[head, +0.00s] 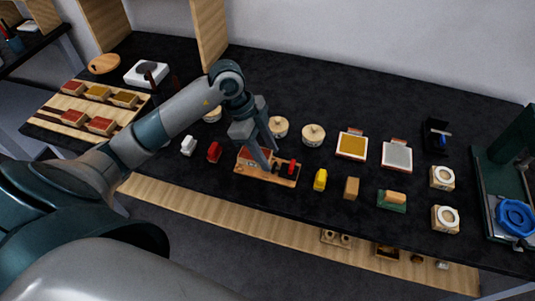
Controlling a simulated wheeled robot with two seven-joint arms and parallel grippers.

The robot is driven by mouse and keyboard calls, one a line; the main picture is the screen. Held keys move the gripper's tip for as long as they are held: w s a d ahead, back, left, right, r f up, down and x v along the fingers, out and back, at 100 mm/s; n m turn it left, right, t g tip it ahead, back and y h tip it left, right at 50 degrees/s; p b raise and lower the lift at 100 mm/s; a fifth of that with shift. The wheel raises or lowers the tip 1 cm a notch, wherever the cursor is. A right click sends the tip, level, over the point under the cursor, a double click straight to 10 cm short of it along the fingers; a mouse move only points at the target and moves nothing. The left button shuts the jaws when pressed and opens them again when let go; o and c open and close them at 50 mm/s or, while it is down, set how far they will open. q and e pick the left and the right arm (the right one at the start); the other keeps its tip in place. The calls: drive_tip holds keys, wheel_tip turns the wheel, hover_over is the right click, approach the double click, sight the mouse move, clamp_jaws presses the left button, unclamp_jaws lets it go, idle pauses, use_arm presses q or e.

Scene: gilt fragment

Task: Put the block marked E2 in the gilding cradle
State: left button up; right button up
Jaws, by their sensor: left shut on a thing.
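My left gripper (267,163) comes in from the left and reaches down over a small wooden fixture (245,172), which looks like the gilding cradle. The fixture has a red clamp part (292,167) at its right end. The gripper is shut on a red-brown block (250,157) that is at the fixture's left part. The fingers partly hide the block, and I cannot tell whether it rests on the fixture. No E2 mark is readable. My right gripper is not in view.
A wooden rack (60,104) with several red and ochre blocks stands at the left. Small red (214,152), white (188,145) and yellow (320,180) items flank the fixture. Round lidded pots (313,135) stand behind. A green press (505,165) is at far right.

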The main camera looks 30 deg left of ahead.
sight(264, 149)
use_arm(q)
drive_tip(key=shift+w+a+f, duration=0.25)
drive_tip(key=shift+w+f, duration=0.1)
drive_tip(key=shift+w, duration=0.15)
drive_tip(key=shift+w+a+f, duration=0.25)
drive_tip(key=shift+w+f, duration=0.1)
drive_tip(key=shift+w, duration=0.15)
drive_tip(key=shift+f+p, duration=0.2)
drive_tip(key=shift+p, duration=0.15)
wheel_tip(264, 149, down, 3)
drive_tip(key=shift+r+p, duration=0.15)
drive_tip(key=shift+p, duration=0.5)
drive_tip(key=shift+f, duration=0.45)
drive_tip(key=o, duration=1.1)
drive_tip(key=shift+f, duration=0.1)
drive_tip(key=shift+o, duration=0.2)
